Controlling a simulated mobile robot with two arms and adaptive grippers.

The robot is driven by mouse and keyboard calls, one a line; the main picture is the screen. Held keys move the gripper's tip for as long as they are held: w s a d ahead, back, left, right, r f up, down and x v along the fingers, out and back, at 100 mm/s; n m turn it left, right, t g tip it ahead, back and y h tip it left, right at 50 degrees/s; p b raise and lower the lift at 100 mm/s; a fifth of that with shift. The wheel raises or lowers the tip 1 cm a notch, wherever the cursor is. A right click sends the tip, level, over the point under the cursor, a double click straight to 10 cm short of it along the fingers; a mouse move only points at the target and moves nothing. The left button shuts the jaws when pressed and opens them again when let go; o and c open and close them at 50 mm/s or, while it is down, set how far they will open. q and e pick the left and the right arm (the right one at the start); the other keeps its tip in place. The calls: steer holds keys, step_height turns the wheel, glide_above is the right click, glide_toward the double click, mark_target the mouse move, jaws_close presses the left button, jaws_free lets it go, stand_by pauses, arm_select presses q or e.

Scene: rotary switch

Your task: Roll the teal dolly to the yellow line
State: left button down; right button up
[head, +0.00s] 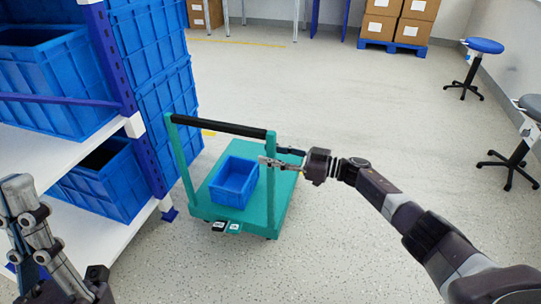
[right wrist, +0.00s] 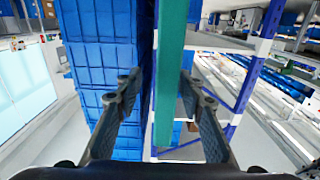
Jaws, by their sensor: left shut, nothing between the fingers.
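The teal dolly (head: 283,203) stands on the floor left of centre in the head view. It has two upright posts, a black handle bar (head: 220,126) and a blue bin (head: 234,181) on its deck. A yellow line (head: 237,42) crosses the far floor. My right gripper (head: 280,157) is at the right post, below the bar. In the right wrist view the teal post (right wrist: 172,70) stands between the parted fingers, closer to the right one, with a gap at the left. My left gripper (head: 22,205) is shut and empty at the lower left, by the shelf.
A shelf (head: 60,155) with blue crates (head: 165,85) stands close along the dolly's left side. Cartons on a blue pallet (head: 392,47) and stools (head: 484,47) stand far right. The middle floor is clear.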

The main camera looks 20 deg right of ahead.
steer(key=shift+s, duration=0.1)
steer(key=shift+s+d+f, duration=0.1)
steer(key=shift+s+d, duration=0.1)
steer(key=shift+d, duration=0.05)
steer(key=v, duration=1.1)
